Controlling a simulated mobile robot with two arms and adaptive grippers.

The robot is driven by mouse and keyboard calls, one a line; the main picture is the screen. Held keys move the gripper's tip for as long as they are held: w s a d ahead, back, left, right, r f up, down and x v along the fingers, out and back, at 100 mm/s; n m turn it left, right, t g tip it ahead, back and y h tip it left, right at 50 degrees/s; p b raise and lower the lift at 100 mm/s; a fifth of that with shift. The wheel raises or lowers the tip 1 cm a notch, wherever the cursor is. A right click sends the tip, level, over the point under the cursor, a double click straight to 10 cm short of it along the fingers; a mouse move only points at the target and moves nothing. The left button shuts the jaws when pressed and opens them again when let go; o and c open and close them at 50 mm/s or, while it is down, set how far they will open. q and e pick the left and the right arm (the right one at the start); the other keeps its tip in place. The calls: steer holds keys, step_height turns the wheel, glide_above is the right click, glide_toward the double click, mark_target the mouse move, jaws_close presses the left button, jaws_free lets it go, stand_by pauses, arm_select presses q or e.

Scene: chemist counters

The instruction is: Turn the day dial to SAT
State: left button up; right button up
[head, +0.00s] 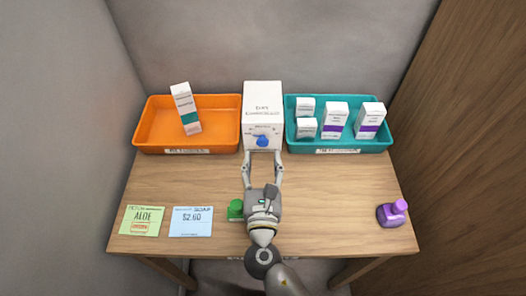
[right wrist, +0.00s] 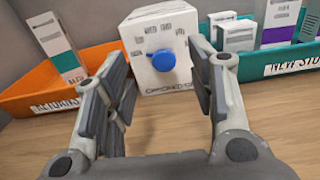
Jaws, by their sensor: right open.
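The day dial is a blue knob (head: 262,141) on the front of a white box (head: 263,103) at the back middle of the counter. It also shows in the right wrist view as a round blue knob (right wrist: 163,61) with small printed marks around it, too small to read. My right gripper (head: 263,154) is open, its fingers pointing at the box just in front of the knob. In the right wrist view the open fingers (right wrist: 160,95) stand to either side of the knob, apart from it, with nothing between them. My left gripper is not in view.
An orange tray (head: 150,141) with one box (head: 185,108) stands left of the white box. A teal tray (head: 385,145) with several boxes stands right. In front are a green card (head: 142,221), a blue card (head: 191,221), a green object (head: 235,209) and a purple object (head: 391,213).

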mark_target(263, 144)
step_height(263, 144, down, 2)
steer(key=shift+f+b, duration=0.25)
steer(key=shift+b, duration=0.6)
steer(key=shift+w+f+b, duration=0.2)
steer(key=shift+f+b, duration=0.05)
steer(key=shift+b, duration=0.1)
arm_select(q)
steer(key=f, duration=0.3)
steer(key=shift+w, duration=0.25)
arm_select(e)
steer(key=w, duration=0.7)
steer(key=shift+w+r, duration=0.1)
steer(key=shift+r, duration=0.15)
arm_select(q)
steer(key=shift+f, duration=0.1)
arm_select(e)
steer(key=c, duration=1.1)
